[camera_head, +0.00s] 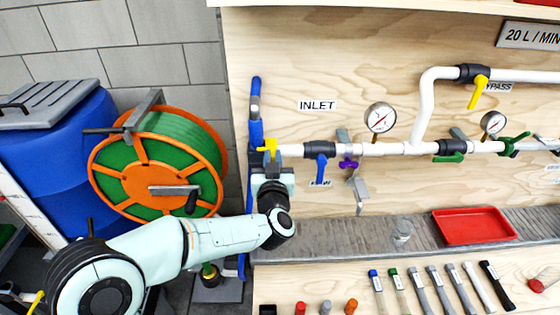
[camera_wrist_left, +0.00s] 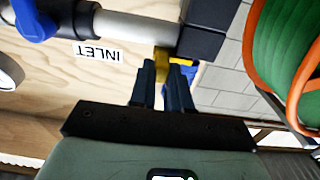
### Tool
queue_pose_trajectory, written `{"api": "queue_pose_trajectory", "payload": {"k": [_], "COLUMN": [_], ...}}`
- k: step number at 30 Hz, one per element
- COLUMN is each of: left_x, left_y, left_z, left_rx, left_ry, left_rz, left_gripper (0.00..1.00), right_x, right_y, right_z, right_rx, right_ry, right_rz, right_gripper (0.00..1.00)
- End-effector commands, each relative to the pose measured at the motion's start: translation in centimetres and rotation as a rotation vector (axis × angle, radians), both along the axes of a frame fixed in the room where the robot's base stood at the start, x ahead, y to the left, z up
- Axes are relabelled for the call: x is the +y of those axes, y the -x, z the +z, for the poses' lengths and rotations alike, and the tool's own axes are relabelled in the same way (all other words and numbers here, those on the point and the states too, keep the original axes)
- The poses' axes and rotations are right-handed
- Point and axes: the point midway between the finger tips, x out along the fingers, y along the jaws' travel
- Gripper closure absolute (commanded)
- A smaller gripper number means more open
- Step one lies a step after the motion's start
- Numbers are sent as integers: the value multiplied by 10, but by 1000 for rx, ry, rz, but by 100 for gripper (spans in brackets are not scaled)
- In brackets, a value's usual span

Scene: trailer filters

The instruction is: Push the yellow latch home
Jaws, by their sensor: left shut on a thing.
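The yellow latch (camera_head: 269,146) sits at the left end of the white pipe, by the dark coupling at the INLET. In the left wrist view the yellow latch (camera_wrist_left: 161,60) shows at and between my fingertips, next to the dark block on the pipe's end. My left gripper (camera_head: 270,163) reaches up to it from below, and it also shows in the left wrist view (camera_wrist_left: 167,72). Its fingers are shut on the latch and hide part of it. I cannot tell how far in the latch sits. My right gripper is not in view.
A blue-handled valve (camera_head: 321,165) and a gauge (camera_head: 380,117) are to the right along the pipe. A blue hose (camera_head: 255,115) hangs just left of the latch. A green hose reel (camera_head: 160,165) and a blue barrel (camera_head: 55,160) stand at the left. A red tray (camera_head: 474,238) lies on the ledge.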

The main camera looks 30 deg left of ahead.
Motion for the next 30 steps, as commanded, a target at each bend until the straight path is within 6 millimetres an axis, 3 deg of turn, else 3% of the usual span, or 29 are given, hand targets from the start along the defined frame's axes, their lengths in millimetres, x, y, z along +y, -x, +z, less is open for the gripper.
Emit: {"api": "queue_pose_trajectory", "payload": {"k": [6, 7, 9, 20, 23, 30], "left_x": [5, 5, 5, 1, -6, -33], "left_y": [2, 2, 2, 5, 15, 60], "left_z": [1, 1, 1, 1, 0, 1], "left_rx": [-2, -3, -2, -2, -1, -3], "left_ry": [-2, -3, -2, -1, -1, -2], "left_rz": [15, 16, 15, 9, 8, 7], "left_gripper": [100, 77, 57, 57, 57, 57], "right_x": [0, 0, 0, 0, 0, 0], "right_y": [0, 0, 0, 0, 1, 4], "right_z": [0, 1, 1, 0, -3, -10], "right_rx": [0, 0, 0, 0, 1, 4], "right_ry": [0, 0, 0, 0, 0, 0], "right_rz": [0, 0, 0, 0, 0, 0], "right_gripper": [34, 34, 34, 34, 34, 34]}}
